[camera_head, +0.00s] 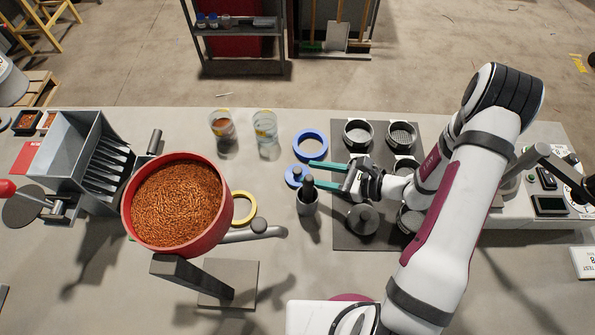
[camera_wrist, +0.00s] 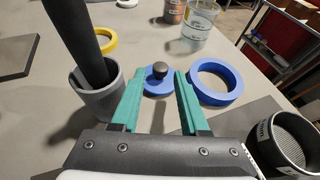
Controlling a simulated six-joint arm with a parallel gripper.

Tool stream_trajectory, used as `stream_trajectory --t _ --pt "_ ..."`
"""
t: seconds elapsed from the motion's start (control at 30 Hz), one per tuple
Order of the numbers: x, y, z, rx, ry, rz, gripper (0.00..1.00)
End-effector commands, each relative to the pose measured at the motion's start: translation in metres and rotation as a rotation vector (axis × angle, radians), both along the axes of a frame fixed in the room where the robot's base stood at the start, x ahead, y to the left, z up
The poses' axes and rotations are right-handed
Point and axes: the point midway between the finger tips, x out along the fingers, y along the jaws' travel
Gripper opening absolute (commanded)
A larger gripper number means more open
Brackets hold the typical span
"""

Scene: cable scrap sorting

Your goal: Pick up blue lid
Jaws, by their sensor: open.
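The blue lid (camera_head: 293,178) is a small flat disc with a dark round knob, lying on the grey table. In the wrist view the lid (camera_wrist: 157,89) shows between my fingers, with its knob close to the line of the fingertips. My gripper (camera_head: 309,174) has two green fingers, which are open and empty. They point left, with the tips close to the right side of the lid. In the wrist view my gripper (camera_wrist: 160,74) has one finger on each side of the lid, and the fingers partly cover its edges. I cannot tell whether they touch it.
A blue ring (camera_head: 296,145) lies just behind the lid. A grey mortar with a dark pestle (camera_head: 308,204) stands close in front. A yellow ring (camera_head: 250,215), a big red-rimmed pan of granules (camera_head: 225,222) and clear cups (camera_head: 265,140) are to the left. Sieves (camera_head: 358,139) stand on a dark mat.

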Motion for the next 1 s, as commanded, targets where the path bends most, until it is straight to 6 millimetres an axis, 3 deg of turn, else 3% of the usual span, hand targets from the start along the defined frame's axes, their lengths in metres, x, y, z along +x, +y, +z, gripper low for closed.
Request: stream_trajectory --t 0.3,0.53,0.77,1.0 --pt "0.018 0.043 -0.022 -0.001 0.001 0.003 0.44" --pt "0.019 0.045 -0.023 -0.001 0.000 0.001 0.44" --pt "0.019 0.044 -0.023 -0.001 0.000 0.001 0.03" --pt "0.019 0.044 -0.023 0.000 -0.001 0.001 0.00"
